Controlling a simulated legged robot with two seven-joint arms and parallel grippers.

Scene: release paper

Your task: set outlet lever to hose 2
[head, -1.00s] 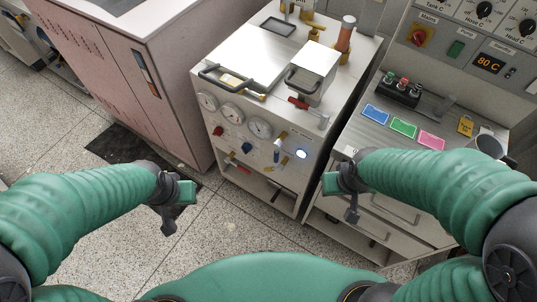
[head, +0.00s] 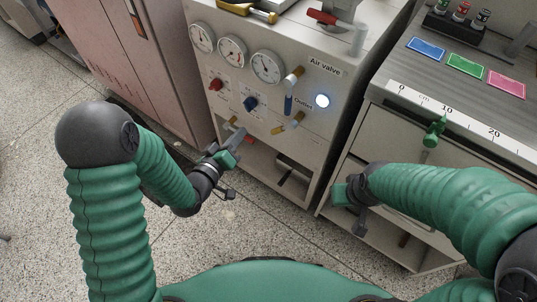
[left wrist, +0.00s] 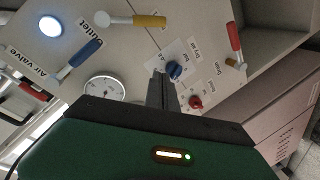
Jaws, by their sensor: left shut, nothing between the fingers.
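The outlet lever (head: 290,123) has a yellow handle and sits below the "Outlet" label on the front panel. Its handle slopes down to the left. In the left wrist view the yellow lever (left wrist: 148,22) shows at the top, with a pale round pivot at its left end. My left gripper (head: 238,138) is shut and empty, to the left of and lower than the yellow lever, apart from it. In the left wrist view my shut fingers (left wrist: 161,75) point at the panel beside the blue knob (left wrist: 175,70). My right gripper (head: 342,192) hangs in front of the right cabinet, its jaws unclear.
A blue air valve lever (head: 289,103) hangs just above the yellow one, left of a lit white button (head: 323,101). A red knob (head: 216,85) and gauges (head: 267,67) are on the panel. A red-handled lever (left wrist: 234,38) is lower down. An open shelf lies below.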

